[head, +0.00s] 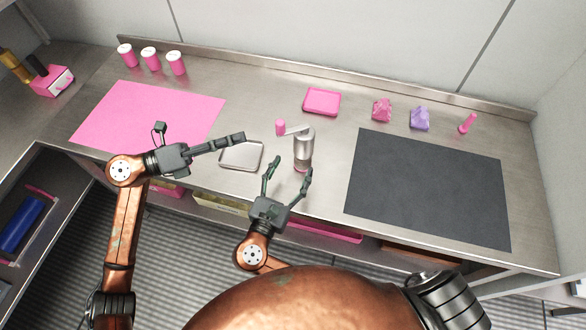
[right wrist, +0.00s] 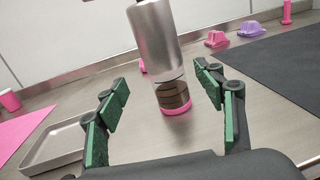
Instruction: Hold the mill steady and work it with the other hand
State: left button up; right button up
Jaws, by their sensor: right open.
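The mill (head: 304,150) stands upright on the steel counter, a silver cylinder with a crank arm reaching left to a pink knob (head: 280,127). In the right wrist view the mill (right wrist: 157,40) shows a clear lower window with dark contents and a pink base; its top is cut off. My right gripper (head: 291,168) is open, its fingers pointing at the mill's lower part from the front, one on either side, with gaps visible. My left gripper (head: 241,138) is left of the mill, apart from it, fingers pointing right. Its fingers overlap in view, so its opening is unclear.
A shallow metal tray (head: 223,160) lies left of the mill, below my left gripper. A pink mat (head: 140,115) is at left, a dark mat (head: 430,185) at right. A pink tray (head: 322,101), pink and purple items (head: 419,118) and pink cups (head: 151,59) stand behind.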

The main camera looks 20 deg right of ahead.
aim_at(304, 149)
jog(key=shift+w+d, duration=0.1)
jog(key=shift+d, duration=0.35)
jog(key=x, duration=0.7)
jog(key=shift+w+d, duration=0.1)
jog(key=shift+d, duration=0.05)
